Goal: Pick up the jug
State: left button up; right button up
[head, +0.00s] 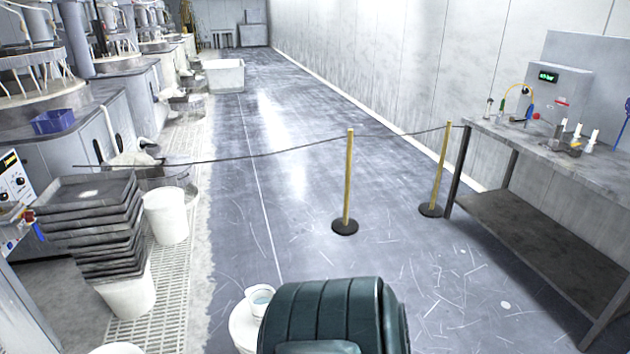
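A small white open vessel (260,300), which looks like the jug, stands at the bottom of the head view, left of centre. Its inside looks pale blue. It sits on or just over a white round-topped thing (243,330), perhaps a bucket or stool, cut off by the picture edge. A dark green ribbed shape hides the right side of both. No handle can be made out. Neither of my grippers shows in the head view.
A rope barrier with two yellow posts (348,185) (440,172) crosses the floor ahead. A metal workbench (560,160) stands right. Stacked dark trays (90,225) and white buckets (166,216) line the left, by machines. Open floor (290,230) lies between.

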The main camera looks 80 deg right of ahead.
aim_at(259, 297)
jog(key=z, duration=2.2)
